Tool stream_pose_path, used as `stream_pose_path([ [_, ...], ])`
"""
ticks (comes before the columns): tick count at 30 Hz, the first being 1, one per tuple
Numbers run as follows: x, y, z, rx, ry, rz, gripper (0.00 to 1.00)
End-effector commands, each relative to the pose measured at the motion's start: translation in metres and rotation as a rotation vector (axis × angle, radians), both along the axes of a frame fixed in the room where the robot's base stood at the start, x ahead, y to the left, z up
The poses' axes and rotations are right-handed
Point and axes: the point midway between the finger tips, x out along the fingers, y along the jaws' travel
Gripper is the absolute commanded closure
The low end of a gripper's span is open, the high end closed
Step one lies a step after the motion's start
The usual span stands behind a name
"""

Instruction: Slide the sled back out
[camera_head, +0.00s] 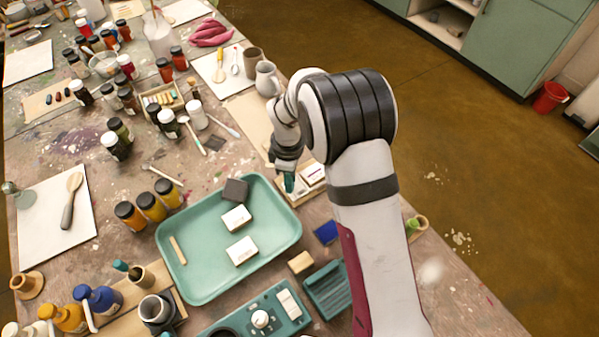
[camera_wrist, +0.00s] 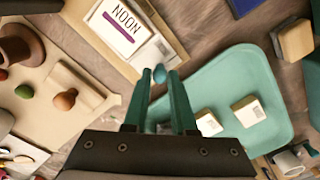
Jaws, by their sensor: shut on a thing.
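A shallow wooden tray (camera_wrist: 174,56) holds a white block (camera_wrist: 122,26) marked NOON with a purple stripe; this looks like the sled, but I cannot be sure. It also shows in the head view, as a wooden frame with a white block (camera_head: 313,174), partly behind my arm. My gripper (camera_wrist: 160,78) has its two teal fingers closed on a small teal knob (camera_wrist: 160,73) at the tray's near edge. In the head view, my gripper (camera_head: 289,182) points down beside the tray's left side. How the knob joins the tray is hidden.
A teal tray (camera_head: 190,287) with white blocks (camera_head: 241,251) and a dark block (camera_head: 235,190) lies just left of my gripper. A blue square (camera_head: 326,232), a wooden block (camera_head: 301,262) and a ridged teal holder (camera_head: 328,290) lie nearer. Jars and mugs (camera_head: 266,78) stand farther off.

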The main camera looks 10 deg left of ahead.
Motion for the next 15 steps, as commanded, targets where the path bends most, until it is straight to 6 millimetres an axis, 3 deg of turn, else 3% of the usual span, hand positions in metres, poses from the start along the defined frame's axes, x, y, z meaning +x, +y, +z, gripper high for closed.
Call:
stream_pose_path([
  [6, -0.0049, 0.0044, -0.0002, 0.005, 0.012, -0.003, 1.00],
  [7, -0.0051, 0.0044, -0.0002, 0.005, 0.013, -0.003, 0.70],
  [9, -0.0049, 0.0042, -0.0003, 0.004, 0.012, -0.003, 0.57],
  [11, -0.0045, 0.0038, -0.0003, 0.004, 0.011, -0.003, 0.47],
  [15, -0.0036, 0.0031, -0.0003, 0.003, 0.010, -0.002, 0.46],
])
